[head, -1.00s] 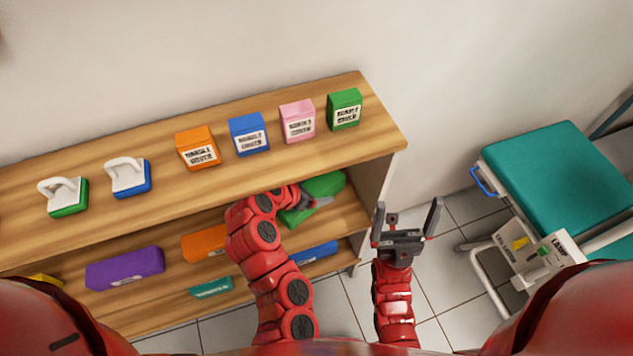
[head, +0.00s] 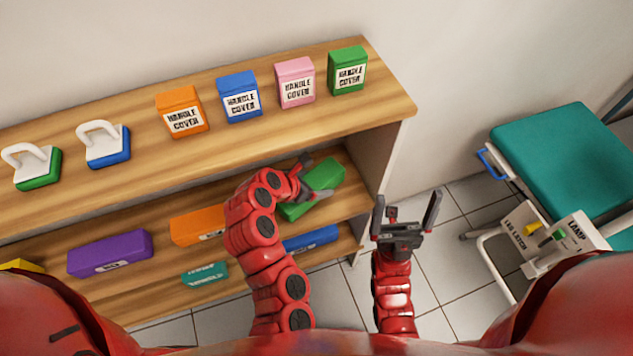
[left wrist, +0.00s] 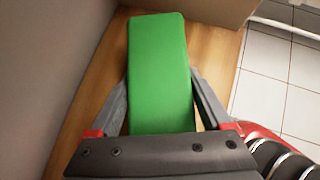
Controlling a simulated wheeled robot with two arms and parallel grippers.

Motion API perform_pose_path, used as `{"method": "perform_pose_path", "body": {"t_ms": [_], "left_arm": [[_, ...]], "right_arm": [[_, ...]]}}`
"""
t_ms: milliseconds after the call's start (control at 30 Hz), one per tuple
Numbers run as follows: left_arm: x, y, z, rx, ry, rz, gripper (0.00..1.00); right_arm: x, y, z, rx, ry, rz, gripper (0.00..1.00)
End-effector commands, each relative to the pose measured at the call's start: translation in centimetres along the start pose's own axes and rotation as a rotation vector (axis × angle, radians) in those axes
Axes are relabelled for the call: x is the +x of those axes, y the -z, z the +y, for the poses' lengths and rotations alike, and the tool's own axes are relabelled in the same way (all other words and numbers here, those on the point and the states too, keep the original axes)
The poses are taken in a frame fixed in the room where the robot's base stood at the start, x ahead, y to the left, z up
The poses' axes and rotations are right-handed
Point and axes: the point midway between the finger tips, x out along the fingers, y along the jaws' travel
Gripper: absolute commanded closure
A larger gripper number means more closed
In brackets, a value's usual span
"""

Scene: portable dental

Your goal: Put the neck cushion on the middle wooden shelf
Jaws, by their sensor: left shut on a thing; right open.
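The green cushion block (head: 325,182), which I take as the neck cushion, is at the right end of the middle wooden shelf (head: 346,208). My left gripper (head: 311,182) is shut on it, reaching in under the top board. In the left wrist view the green block (left wrist: 160,75) lies lengthwise between the fingers, over the wood near the shelf's side panel. I cannot tell whether it rests fully on the board. My right gripper (head: 405,222) is open and empty, over the floor right of the shelf unit.
An orange block (head: 193,228) and a purple block (head: 110,254) lie left on the middle shelf. Below are a teal block (head: 205,274) and a blue block (head: 311,239). Handle cover boxes (head: 240,96) stand on top. A teal-topped chair (head: 555,148) stands right.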

Motion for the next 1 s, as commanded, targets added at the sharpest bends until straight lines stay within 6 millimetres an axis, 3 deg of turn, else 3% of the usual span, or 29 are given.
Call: {"method": "perform_pose_path", "body": {"t_ms": [900, 933, 1000], "left_arm": [[0.77, 0.77, 0.03, -0.001, 0.0, -0.001, 0.79], [0.77, 0.76, 0.04, -0.001, 0.0, -0.001, 0.16], [0.75, 0.74, 0.03, -0.001, 0.0, -0.001, 0.03]], "right_arm": [[-0.33, -0.06, -0.02, 0.0, 0.0, 0.0, 0.0], [-0.32, -0.05, -0.02, 0.0, 0.0, 0.0, 0.0], [-0.3, -0.05, -0.02, 0.0, 0.0, 0.0, 0.0]]}}
